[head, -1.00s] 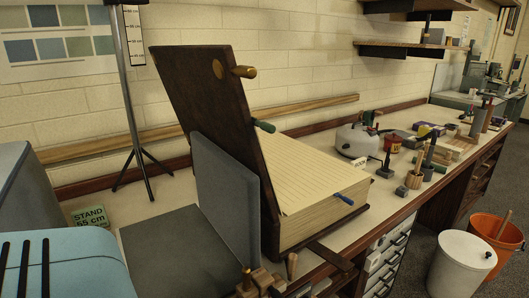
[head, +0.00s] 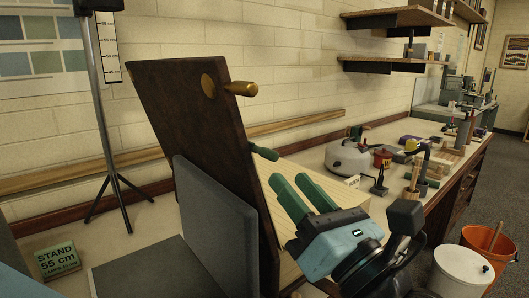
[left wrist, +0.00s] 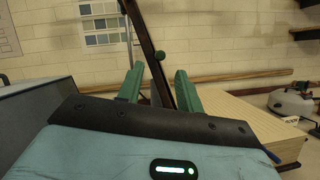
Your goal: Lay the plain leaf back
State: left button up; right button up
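A dark wooden leaf (head: 165,110) stands tilted up beside a thick cream block of sheets (head: 325,182). It carries a brass peg (head: 240,88) near its top and a green knob (head: 265,153) on its edge. I cannot tell for sure that this is the plain leaf. My left gripper (head: 290,181) is in front of the block, right of the leaf, with its green fingers apart and nothing visibly held. In the left wrist view the leaf's edge (left wrist: 147,35) shows beyond and between the fingertips (left wrist: 159,70). My right gripper is not in view.
A grey upright panel (head: 212,225) stands left of the leaf, with a grey flat panel (head: 135,272) before it. A tripod stand (head: 104,130) and a green sign (head: 58,259) are at left. Tools and a kettle-like pot (head: 350,155) fill the bench to the right.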

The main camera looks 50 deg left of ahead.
aim_at(274, 160)
pick_arm(q)
jog(key=shift+a+r, duration=0.1)
jog(key=shift+r, duration=0.05)
jog(key=p+x, duration=0.1)
jog(key=x, duration=0.4)
jog(key=shift+a+r+p, duration=0.2)
jog(key=shift+a+p, duration=0.1)
jog(key=shift+x, duration=0.9)
jog(key=shift+w+f, duration=0.1)
grip_shut()
